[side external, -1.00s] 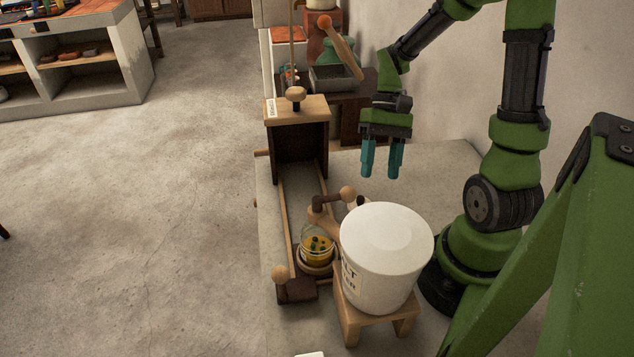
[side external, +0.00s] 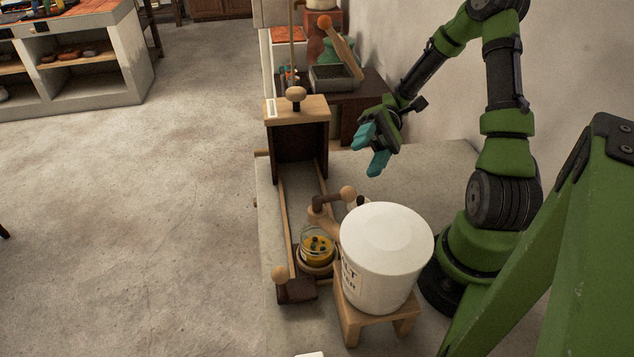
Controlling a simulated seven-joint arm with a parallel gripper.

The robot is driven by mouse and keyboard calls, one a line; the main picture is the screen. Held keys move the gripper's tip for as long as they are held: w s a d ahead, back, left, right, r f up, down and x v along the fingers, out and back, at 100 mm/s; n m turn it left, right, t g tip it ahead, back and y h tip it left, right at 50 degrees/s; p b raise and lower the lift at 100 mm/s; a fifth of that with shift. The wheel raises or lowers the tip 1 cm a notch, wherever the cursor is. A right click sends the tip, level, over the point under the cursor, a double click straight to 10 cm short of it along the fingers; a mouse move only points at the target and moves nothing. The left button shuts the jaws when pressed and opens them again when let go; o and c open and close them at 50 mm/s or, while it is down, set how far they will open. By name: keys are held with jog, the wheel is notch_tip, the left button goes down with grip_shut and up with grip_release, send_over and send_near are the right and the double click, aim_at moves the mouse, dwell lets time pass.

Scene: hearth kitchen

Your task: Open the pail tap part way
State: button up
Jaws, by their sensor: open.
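The white pail (side external: 388,262) stands on a small wooden stool (side external: 375,322) on the grey counter. Its wooden tap (side external: 322,203) sticks out on the left, with a round-knobbed handle (side external: 347,193) pointing to the right and back. A glass (side external: 318,246) with yellow content and dark bits stands below the tap on a round wooden base. I cannot tell whether anything flows from the tap. My gripper (side external: 366,150) is open and empty, with teal fingers tilted to the left, above and behind the tap handle and apart from it.
A wooden frame with rails and an upright box (side external: 297,108) runs along the counter's left side. A dark table (side external: 372,88) with a grey tray (side external: 335,78) and a wooden-handled tool stands behind. The counter behind the pail (side external: 430,170) is clear.

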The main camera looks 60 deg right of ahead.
aim_at(345, 190)
jog(key=a, duration=0.4)
jog(key=s+a, duration=0.1)
jog(key=a, duration=0.3)
jog(key=s+a, duration=0.1)
jog(key=a, duration=0.2)
jog(key=shift+s+a, duration=0.2)
jog(key=shift+a, duration=0.2)
grip_shut()
jog(key=shift+w+d+n+g+h, duration=0.2)
jog(key=shift+n+g, duration=0.25)
jog(key=shift+g, duration=0.3)
jog(key=shift+w+d+n+g+h, duration=0.15)
jog(key=shift+n+g+h, duration=0.1)
jog(key=shift+n+g, duration=0.35)
jog(key=shift+w+d+n+g+h, duration=0.15)
jog(key=shift+n+g+h, duration=0.15)
jog(key=shift+g, duration=0.55)
jog(key=shift+a, duration=0.1)
grip_release()
jog(key=v, duration=1.7)
